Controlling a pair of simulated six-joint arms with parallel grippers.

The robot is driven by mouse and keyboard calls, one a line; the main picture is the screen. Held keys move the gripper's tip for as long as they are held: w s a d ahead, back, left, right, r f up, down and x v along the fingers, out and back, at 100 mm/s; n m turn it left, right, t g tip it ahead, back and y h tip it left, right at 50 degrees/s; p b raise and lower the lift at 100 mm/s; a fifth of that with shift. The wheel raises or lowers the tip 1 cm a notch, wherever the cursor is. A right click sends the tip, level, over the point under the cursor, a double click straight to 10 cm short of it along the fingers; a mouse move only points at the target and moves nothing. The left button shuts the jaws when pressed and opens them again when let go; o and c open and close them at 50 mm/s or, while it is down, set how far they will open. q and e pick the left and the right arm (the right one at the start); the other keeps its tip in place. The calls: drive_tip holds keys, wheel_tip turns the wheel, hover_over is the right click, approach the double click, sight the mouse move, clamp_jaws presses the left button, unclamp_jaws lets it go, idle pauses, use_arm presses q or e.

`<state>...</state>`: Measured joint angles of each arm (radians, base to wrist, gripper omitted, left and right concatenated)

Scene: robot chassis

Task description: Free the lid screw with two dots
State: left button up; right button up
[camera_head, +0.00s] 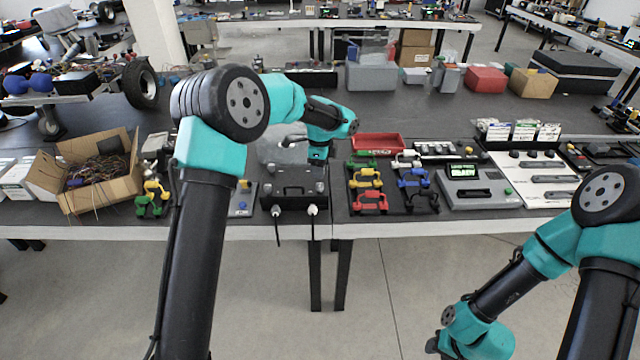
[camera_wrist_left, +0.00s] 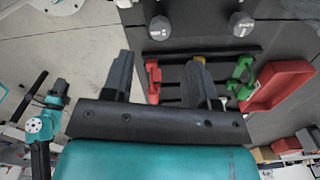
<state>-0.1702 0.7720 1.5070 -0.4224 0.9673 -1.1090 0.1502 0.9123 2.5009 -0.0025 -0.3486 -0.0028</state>
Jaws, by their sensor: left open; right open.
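The black lidded box (camera_head: 292,200) stands at the front edge of the table, with a handle on its lid. In the left wrist view two grey hexagonal screw heads, a nearer one (camera_wrist_left: 160,27) and a farther one (camera_wrist_left: 241,23), stand on its dark top. Each has a pale mark, but I cannot count dots. My left gripper (camera_head: 318,156) is above the right part of the box, its fingers (camera_wrist_left: 160,82) apart and empty. My right gripper (camera_head: 434,345) hangs low at the lower right, clear of the table; its fingers are hardly visible.
Green, yellow, red and blue handles (camera_head: 369,200) stand on a dark mat right of the box. A red tray (camera_head: 378,143) lies behind them. A grey device (camera_head: 475,190) is farther right. An open cardboard box (camera_head: 100,180) stands left. Two white-ended plugs (camera_head: 312,210) show at the box front.

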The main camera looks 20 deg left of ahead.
sight(320, 184)
use_arm(q)
wheel_tip(320, 184, down, 7)
drive_tip(key=shift+f, duration=0.15)
idle(0.4)
drive_tip(key=c, duration=0.9)
